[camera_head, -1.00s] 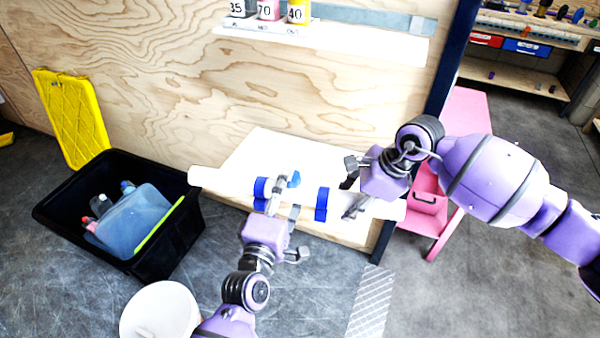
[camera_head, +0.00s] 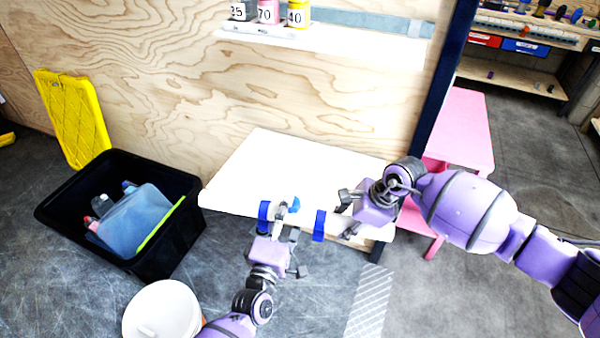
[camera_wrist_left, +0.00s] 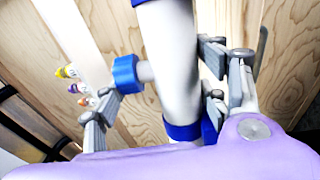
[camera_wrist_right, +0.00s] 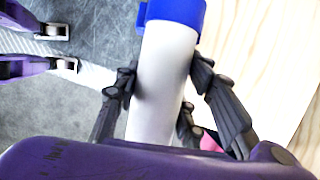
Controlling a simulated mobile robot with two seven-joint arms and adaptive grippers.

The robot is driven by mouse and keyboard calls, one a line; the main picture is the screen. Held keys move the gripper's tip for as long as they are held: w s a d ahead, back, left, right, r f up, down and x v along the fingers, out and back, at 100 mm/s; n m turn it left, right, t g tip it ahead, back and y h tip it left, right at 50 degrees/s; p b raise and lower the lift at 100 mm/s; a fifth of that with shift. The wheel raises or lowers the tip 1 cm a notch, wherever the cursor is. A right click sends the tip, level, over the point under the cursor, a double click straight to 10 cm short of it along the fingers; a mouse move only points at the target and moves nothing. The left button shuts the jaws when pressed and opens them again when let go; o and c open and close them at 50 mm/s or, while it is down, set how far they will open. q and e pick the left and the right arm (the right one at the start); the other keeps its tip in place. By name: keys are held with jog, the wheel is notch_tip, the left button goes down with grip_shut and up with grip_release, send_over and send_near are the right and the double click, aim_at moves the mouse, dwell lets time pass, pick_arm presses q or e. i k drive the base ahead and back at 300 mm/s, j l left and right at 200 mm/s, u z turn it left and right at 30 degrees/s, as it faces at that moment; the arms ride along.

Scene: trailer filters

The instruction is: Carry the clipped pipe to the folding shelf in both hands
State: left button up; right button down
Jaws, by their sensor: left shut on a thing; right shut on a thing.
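The clipped pipe is white with blue clips; it shows in the left wrist view (camera_wrist_left: 172,60) and the right wrist view (camera_wrist_right: 163,75). In the head view its left clip (camera_head: 263,216) and right clip (camera_head: 319,225) stand out, while the white pipe blends with the white folding shelf (camera_head: 285,160). My left gripper (camera_head: 284,228) is shut on the pipe between the clips. My right gripper (camera_head: 347,214) is shut on the pipe right of the right clip. The pipe lies across the shelf's front edge in the picture; whether it touches the shelf, I cannot tell.
A black crate (camera_head: 160,262) with bottles and a blue container stands at the left. A white bucket (camera_head: 163,308) is at the lower left. A pink step stool (camera_head: 468,130) stands behind my right arm. Three bottles stand on a wall ledge (camera_head: 350,42). The shelf top looks bare.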

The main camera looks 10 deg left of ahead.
aim_at(305, 164)
jog(key=i, duration=1)
